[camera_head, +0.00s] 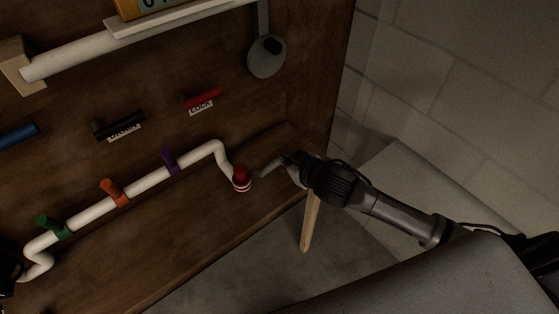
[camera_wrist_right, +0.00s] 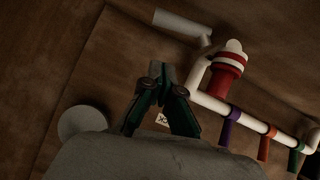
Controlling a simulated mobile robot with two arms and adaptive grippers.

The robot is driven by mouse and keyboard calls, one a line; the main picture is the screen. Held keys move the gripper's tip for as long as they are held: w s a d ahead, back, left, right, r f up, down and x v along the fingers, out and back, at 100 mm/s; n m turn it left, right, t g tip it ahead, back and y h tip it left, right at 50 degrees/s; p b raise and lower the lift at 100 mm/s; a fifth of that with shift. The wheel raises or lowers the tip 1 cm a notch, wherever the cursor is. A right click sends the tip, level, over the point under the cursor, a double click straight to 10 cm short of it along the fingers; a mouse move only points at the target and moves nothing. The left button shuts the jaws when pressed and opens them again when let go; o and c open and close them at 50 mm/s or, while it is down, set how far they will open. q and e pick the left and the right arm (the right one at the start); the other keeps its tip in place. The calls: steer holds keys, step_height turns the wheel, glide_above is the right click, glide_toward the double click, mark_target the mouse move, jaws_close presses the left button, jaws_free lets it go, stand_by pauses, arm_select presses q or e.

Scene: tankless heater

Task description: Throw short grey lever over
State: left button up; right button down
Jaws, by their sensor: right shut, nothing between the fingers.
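A grey paddle-shaped piece (camera_head: 267,57) hangs on the wooden panel below the upper pipe; a grey disc (camera_wrist_right: 82,122) in the right wrist view looks like its round end. I cannot tell for sure that this is the short grey lever. My right gripper (camera_head: 262,172) is shut and empty beside the red cap at the pipe's end, apart from the grey piece. In the right wrist view its fingers (camera_wrist_right: 160,75) are together, with bare wood behind. A dark shape (camera_head: 8,275) at the left edge may be my left gripper; its fingers are unclear.
The lower white pipe (camera_head: 144,183) carries green, orange and purple levers and ends in a red cap (camera_head: 241,178). Blue, black and red handles (camera_head: 202,98) are on the panel above. A wooden leg (camera_head: 310,222) stands below my right gripper.

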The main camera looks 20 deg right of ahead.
glide_above(270, 168)
steer(key=s+d, duration=0.2)
step_height(270, 168, down, 3)
arm_select(q)
steer(key=shift+a+r+p, duration=0.5)
steer(key=shift+a+r, duration=0.15)
steer(key=shift+a, duration=0.15)
arm_select(e)
steer(key=shift+w+d+f, duration=0.1)
steer(key=shift+w+f, duration=0.2)
steer(key=shift+f, duration=0.6)
steer(key=shift+w+d+f, duration=0.1)
steer(key=shift+w+f, duration=0.15)
steer(key=shift+f, duration=0.6)
arm_select(q)
steer(key=shift+s, duration=0.1)
